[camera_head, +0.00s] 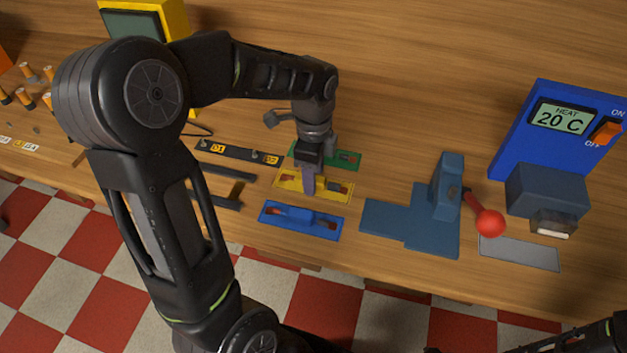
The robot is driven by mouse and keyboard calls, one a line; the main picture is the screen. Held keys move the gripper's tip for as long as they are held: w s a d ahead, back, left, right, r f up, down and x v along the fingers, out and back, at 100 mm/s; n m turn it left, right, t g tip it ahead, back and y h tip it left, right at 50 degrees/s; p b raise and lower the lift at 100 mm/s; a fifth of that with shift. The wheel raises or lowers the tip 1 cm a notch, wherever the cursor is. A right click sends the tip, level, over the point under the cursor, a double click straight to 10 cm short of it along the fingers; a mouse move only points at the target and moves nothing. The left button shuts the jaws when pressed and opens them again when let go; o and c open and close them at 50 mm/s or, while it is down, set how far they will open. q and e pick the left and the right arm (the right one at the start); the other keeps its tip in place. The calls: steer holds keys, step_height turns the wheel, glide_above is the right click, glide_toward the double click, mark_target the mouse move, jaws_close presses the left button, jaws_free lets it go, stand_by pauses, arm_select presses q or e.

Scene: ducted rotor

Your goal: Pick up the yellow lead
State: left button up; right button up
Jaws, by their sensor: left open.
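A flat yellow holder (286,181) lies on the wooden bench between a green holder (347,160) and a blue holder (322,230). A small lead (338,188) appears to lie on the yellow holder, with a dark and reddish end showing. My left gripper (309,189) points down over the middle of the yellow holder and is open. Its fingers hide the middle of the lead, and I cannot tell whether they touch it. My right gripper is not in view.
A blue-grey press (446,187) with a red knob (489,223) stands to the right. Behind it is a blue heater box (540,118) reading 20 C. Dark strips (222,172) lie left of the holders.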

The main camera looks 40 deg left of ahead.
arm_select(q)
steer(key=shift+c, duration=0.2)
jaws_close()
steer(key=shift+r, duration=0.1)
stand_by(0.5)
step_height(320, 180, up, 10)
steer(key=shift+b, duration=0.45)
stand_by(0.4)
